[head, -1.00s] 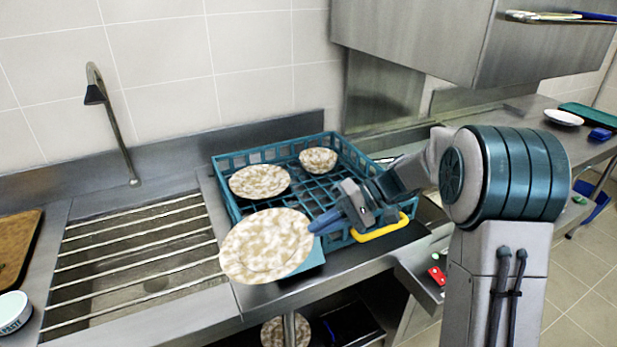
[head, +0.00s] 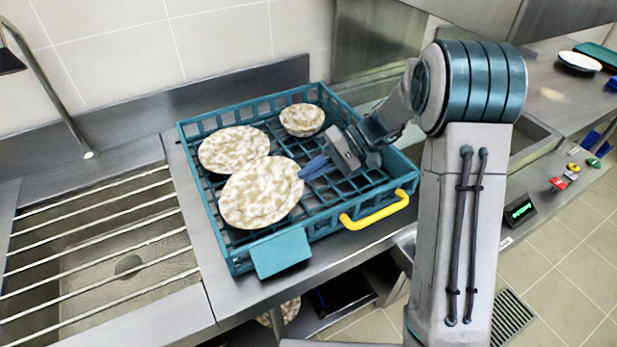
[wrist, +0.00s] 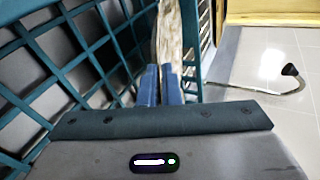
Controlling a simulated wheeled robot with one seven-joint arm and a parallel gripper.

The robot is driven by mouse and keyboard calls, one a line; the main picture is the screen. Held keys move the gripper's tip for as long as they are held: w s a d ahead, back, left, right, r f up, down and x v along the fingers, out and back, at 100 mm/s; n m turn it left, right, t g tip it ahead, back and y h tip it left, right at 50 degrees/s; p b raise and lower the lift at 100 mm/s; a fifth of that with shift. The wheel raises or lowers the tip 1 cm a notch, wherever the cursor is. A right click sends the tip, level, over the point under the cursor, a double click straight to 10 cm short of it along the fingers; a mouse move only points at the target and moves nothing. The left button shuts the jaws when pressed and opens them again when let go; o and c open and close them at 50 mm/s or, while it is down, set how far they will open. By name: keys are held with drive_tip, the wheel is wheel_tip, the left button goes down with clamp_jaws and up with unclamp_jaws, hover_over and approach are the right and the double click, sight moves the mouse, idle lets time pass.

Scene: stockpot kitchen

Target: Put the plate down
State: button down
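A round plate with a mottled white and beige surface (head: 258,193) is over the front left part of the teal dish rack (head: 350,207). My gripper (head: 313,169) is shut on the plate's right rim with its blue fingers. In the wrist view the plate (wrist: 169,35) shows edge-on between the blue fingertips (wrist: 159,78). I cannot tell whether the plate's underside touches the rack. A second mottled plate (head: 231,147) lies in the rack behind it, partly covered by the held plate in the head view. A mottled bowl (head: 302,120) sits at the rack's back.
The rack has a yellow handle (head: 375,210) and a teal tab (head: 280,252) at its front. A sink with metal bars (head: 110,225) lies to the left. The rack's right front part is empty. A wall unit (head: 470,20) hangs at upper right.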

drive_tip(key=shift+f, duration=2)
drive_tip(key=c, duration=1.6)
unclamp_jaws()
drive_tip(key=shift+c, duration=0.2)
drive_tip(key=b+v, duration=0.2)
drive_tip(key=v, duration=1)
drive_tip(key=s+d+r+m+t+h, duration=0.1)
drive_tip(key=s+d+t+h, duration=0.1)
drive_tip(key=s, duration=0.5)
drive_tip(key=s+d+r+m+t+h, duration=0.1)
drive_tip(key=s+d+t+h, duration=0.2)
drive_tip(key=s+h, duration=0.2)
drive_tip(key=s+d+r+m+t+h, duration=0.1)
drive_tip(key=s+d+m+t+h, duration=0.1)
drive_tip(key=s, duration=0.9)
drive_tip(key=shift+s+d+t+h, duration=0.2)
drive_tip(key=shift+d+t+h, duration=0.3)
drive_tip(key=shift+h, duration=0.6)
drive_tip(key=shift+d+r, duration=0.1)
drive_tip(key=shift+r, duration=0.05)
